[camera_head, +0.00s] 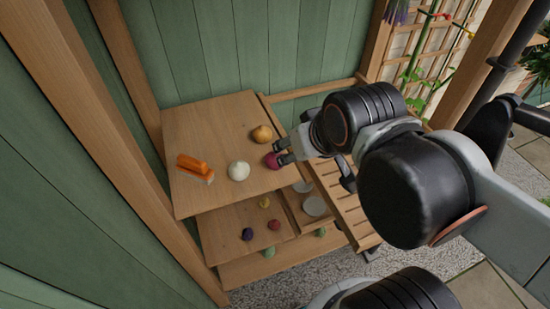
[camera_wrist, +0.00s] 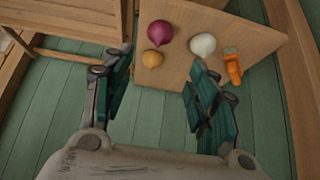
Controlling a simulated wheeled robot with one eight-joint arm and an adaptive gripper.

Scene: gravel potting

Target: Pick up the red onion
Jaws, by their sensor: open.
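The red onion (camera_head: 272,161) is a purple-red bulb on the right part of the top wooden shelf (camera_head: 210,120) in the head view. It also shows in the wrist view (camera_wrist: 160,32), beyond the fingers and between their directions. My gripper (camera_head: 281,152) is open, with its fingertips close beside the onion in the head view. In the wrist view the two fingers (camera_wrist: 157,82) are spread wide with nothing between them. The onion lies ahead of the fingertips. Whether a fingertip touches it cannot be told.
A yellow-brown onion (camera_head: 262,134) and a white onion (camera_head: 239,171) lie near the red onion. An orange-handled brush (camera_head: 195,168) lies at the shelf's left. Lower shelves (camera_head: 225,224) hold several small vegetables and pale bowls (camera_head: 314,206). Green plank walls (camera_head: 240,45) stand behind and at the left.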

